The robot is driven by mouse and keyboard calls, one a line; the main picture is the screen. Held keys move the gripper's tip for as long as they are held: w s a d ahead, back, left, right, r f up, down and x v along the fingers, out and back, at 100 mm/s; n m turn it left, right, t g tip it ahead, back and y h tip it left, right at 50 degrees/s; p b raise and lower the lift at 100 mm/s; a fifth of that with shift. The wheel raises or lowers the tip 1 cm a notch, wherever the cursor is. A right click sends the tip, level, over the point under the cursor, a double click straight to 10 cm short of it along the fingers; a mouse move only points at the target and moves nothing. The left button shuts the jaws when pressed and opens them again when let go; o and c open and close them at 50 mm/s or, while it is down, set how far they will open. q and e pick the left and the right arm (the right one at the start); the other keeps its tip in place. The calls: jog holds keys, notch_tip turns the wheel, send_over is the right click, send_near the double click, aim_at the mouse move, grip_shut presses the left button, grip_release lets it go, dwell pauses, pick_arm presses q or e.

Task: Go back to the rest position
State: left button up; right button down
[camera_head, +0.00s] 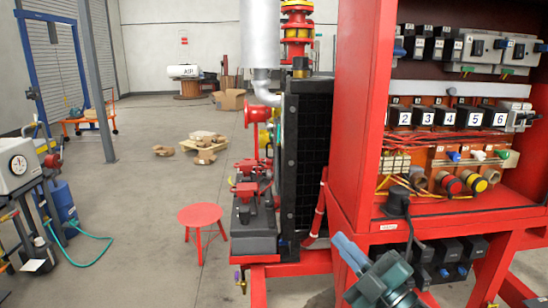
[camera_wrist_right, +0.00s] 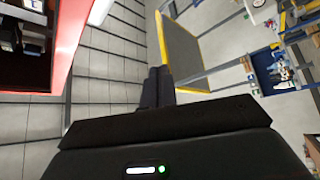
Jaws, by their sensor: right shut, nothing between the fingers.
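My right gripper (camera_wrist_right: 156,84) shows in the right wrist view as two dark fingers side by side, shut with nothing between them. In the head view a blue-grey part of my right arm rises at the bottom right, in front of the lower part of the red cabinet (camera_head: 358,110). I cannot make out the fingertips there. My left gripper is not in view.
The cabinet holds numbered switches (camera_head: 447,118) and cables. A red stool (camera_head: 201,216) stands left of a black radiator panel (camera_head: 306,150). A gauge unit (camera_head: 18,168) stands at far left. A yellow-edged panel (camera_wrist_right: 184,55) shows in the wrist view.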

jog(key=s+d+f+m+h, duration=0.1)
jog(key=s+f+m+h, duration=0.2)
jog(key=f, duration=0.4)
jog(key=s+d+f+m+h, duration=0.1)
jog(key=f+m+h, duration=0.2)
jog(key=f+m, duration=0.3)
jog(key=s+f+m+g+h, duration=0.4)
jog(key=s+f+m+g, duration=0.3)
jog(key=s+f, duration=1)
notch_tip(320, 180, down, 3)
jog(key=shift+m+g, duration=0.3)
